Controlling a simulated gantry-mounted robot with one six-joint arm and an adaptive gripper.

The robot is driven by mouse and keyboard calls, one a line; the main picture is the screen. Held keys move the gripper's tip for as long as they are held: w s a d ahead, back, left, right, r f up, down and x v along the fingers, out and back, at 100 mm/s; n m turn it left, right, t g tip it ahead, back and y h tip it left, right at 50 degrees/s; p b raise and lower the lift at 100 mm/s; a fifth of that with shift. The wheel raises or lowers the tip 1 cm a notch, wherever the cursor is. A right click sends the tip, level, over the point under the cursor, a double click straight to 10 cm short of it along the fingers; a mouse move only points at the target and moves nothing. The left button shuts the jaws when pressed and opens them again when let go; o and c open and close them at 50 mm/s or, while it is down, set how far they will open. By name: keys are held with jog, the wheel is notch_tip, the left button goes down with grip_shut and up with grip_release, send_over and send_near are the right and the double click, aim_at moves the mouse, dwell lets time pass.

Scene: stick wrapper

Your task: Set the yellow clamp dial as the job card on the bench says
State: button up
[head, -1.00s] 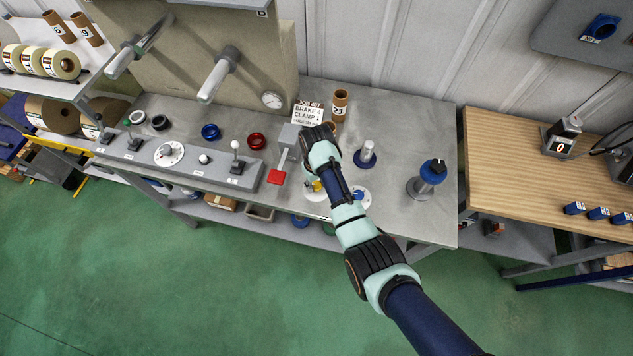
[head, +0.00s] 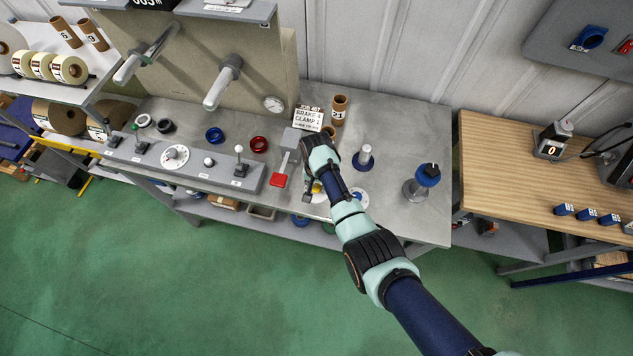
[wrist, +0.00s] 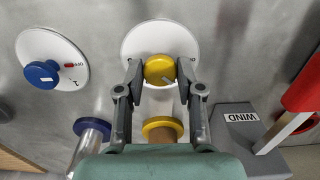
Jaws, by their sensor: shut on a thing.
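The yellow clamp dial (wrist: 160,70) is a round knob on a white disc (wrist: 160,38) in the wrist view. My gripper (wrist: 160,84) is shut on this knob, one finger on each side. A pale pointer mark shows on the knob's lower right; the disc's numbers are not readable here. In the head view my gripper (head: 312,192) is over the bench front, and the arm hides most of the dial. The job card (head: 309,118) stands at the back of the bench and reads "JOB 407, BRAKE 4, CLAMP 1"; its bottom line is too small to read.
A blue dial (wrist: 40,73) on a white disc sits left of the yellow one in the wrist view. A yellow-rimmed piece (wrist: 162,128) is just below the knob. A red-ended lever (head: 278,181) and the "WIND" block (wrist: 238,122) are close by.

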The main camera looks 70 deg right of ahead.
jog(key=shift+r+m+p, duration=0.1)
jog(key=shift+m+p, duration=0.2)
jog(key=shift+m, duration=1.3)
jog(key=o, duration=1.2)
jog(key=shift+c, duration=0.2)
notch_tip(320, 180, up, 12)
